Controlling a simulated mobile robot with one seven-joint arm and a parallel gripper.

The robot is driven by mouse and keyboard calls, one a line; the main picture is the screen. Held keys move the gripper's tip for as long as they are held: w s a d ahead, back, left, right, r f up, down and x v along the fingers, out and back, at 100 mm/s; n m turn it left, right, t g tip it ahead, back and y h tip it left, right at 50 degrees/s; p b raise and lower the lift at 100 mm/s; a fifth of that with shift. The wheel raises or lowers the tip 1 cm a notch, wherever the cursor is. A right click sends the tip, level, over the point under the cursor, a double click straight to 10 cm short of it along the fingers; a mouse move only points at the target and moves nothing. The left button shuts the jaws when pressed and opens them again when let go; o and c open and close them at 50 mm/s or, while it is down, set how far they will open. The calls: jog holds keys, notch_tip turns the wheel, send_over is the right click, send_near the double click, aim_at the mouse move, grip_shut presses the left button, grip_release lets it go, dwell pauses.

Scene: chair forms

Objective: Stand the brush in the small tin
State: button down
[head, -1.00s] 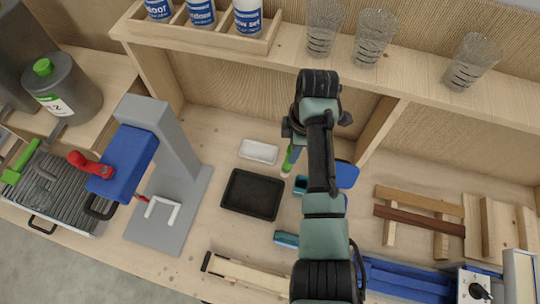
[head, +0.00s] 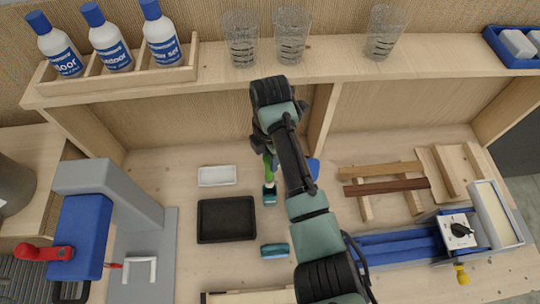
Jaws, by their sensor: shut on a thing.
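My gripper (head: 266,150) is at the upper middle of the bench, seen from above, with its fingers largely hidden by my arm. A green-handled thing, apparently the brush (head: 270,168), points down from it and is held in it. A small teal and dark piece (head: 270,195) is just below the green handle; I cannot tell whether the two touch. A similar teal piece (head: 274,250) lies nearer the front. A blue thing (head: 314,168) is partly hidden behind my arm. I cannot make out for sure which of these is the small tin.
A black tray (head: 226,220) and a white dish (head: 217,176) lie left of the gripper. A grey and blue press (head: 80,235) stands at the left. Wooden strips (head: 385,186) and a blue vise-like machine (head: 400,250) are at the right. Glasses (head: 292,35) and bottles (head: 108,40) line the shelf.

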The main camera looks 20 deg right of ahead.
aim_at(270, 176)
jog(key=shift+f+b, duration=3.35)
jog(key=shift+f, duration=1.5)
jog(key=c, duration=0.6)
grip_release()
jog(key=shift+r, duration=0.1)
notch_tip(270, 176, up, 13)
jog(key=shift+f+p, duration=0.1)
jog(key=shift+p, duration=0.45)
